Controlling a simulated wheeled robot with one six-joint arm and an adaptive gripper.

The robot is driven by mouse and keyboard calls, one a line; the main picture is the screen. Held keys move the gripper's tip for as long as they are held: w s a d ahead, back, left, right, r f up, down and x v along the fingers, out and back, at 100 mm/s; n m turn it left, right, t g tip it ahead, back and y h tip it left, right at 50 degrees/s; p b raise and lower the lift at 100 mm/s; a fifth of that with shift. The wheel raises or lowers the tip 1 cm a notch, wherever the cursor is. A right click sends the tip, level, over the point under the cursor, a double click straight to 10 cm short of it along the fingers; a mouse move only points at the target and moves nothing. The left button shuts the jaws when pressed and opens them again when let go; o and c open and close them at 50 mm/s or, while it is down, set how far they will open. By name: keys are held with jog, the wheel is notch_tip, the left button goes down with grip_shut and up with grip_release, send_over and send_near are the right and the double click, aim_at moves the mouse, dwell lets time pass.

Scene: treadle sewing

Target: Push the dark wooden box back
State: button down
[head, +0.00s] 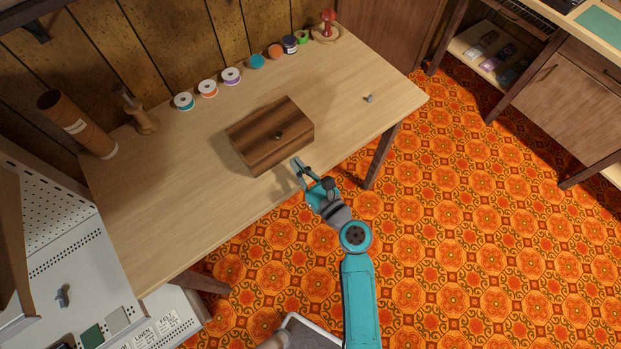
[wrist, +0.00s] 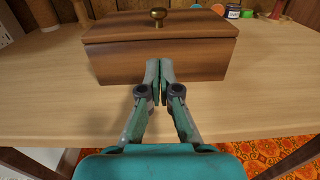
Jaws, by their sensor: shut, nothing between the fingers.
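The dark wooden box (head: 262,133) sits on the light wooden table (head: 150,220), near its front edge, with a small brass knob on its lid. In the wrist view the box (wrist: 110,62) fills the upper middle, its lid closed. My gripper (head: 297,163) is at the table's front edge, just in front of the box's front face. In the wrist view my gripper (wrist: 159,68) has its fingers together and empty, with the tips at the front face. I cannot tell whether they touch it.
A cardboard tube (head: 77,124) and a wooden stand (head: 141,117) are at the back left. A small grey item (head: 368,98) lies right. The tabletop directly behind the box is clear.

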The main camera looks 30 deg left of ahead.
aim_at(269, 129)
jog(key=shift+x, duration=1.9)
jog(key=x, duration=1)
jog(key=shift+a, duration=0.2)
jog(key=shift+d, duration=0.1)
